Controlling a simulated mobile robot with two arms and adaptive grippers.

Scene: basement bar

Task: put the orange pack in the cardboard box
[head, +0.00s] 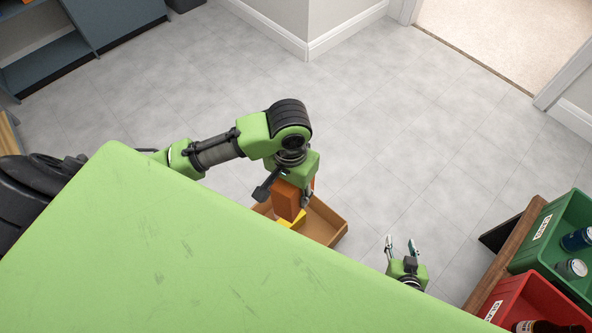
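The orange pack (286,202) is between the fingers of my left gripper (287,194), which is shut on it. The gripper points down and holds the pack upright above the open cardboard box (335,226). The pack hides part of the box's inside, so I cannot tell how far its lower end is from the box. My green body hides the near side of the box. My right gripper (401,246) is open and empty, to the right of the box, with its two fingers apart.
A yellow item (294,221) lies in the cardboard box. At the right, a green crate (540,240) with cans and a red crate (507,305) with bottles stand on a wooden surface (507,258). A blue-grey shelf unit (110,22) is at the upper left. The tiled floor between is clear.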

